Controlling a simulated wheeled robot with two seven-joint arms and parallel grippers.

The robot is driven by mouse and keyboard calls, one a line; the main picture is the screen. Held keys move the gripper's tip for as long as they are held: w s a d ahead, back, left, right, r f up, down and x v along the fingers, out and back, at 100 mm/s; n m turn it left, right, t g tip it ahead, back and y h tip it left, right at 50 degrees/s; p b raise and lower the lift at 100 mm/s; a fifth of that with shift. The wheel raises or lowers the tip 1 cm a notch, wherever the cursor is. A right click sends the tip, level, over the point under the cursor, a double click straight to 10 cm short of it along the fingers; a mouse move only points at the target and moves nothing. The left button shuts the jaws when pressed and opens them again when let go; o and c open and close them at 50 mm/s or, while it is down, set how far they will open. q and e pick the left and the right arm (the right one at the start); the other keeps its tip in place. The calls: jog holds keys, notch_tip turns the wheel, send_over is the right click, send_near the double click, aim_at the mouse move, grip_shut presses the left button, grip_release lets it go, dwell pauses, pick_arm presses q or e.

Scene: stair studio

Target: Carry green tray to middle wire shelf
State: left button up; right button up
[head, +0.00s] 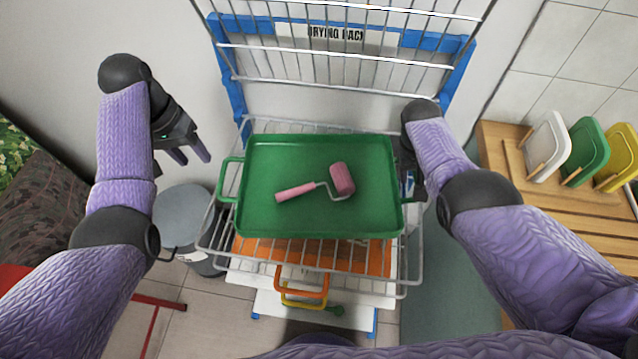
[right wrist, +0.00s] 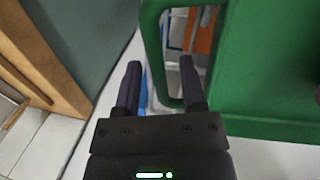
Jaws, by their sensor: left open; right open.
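The green tray (head: 270,220) rests level on a wire shelf (head: 385,262) of the drying rack, with a pink paint roller (head: 342,180) lying in it. Its left handle (head: 228,180) is free. My left gripper (head: 196,156) is open and empty, up and left of that handle and apart from it. My right gripper is at the tray's right side, mostly hidden behind my forearm in the head view. In the right wrist view my right gripper (right wrist: 160,75) is open, with its fingers on either side of the right handle's bar (right wrist: 153,45); contact cannot be told.
The rack's blue frame and upper wires (head: 340,55) rise behind the tray. Orange and white things sit below its shelf. A grey bin (head: 185,215) stands at left. A wooden counter (head: 570,220) with coloured boards is at right.

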jog(key=shift+r, duration=0.15)
pick_arm(q)
jog(key=shift+r, duration=0.25)
pick_arm(e)
notch_tip(320, 180, up, 12)
jog(key=a, duration=0.2)
jog(key=shift+w+a+f, duration=0.15)
jog(key=shift+f, duration=0.1)
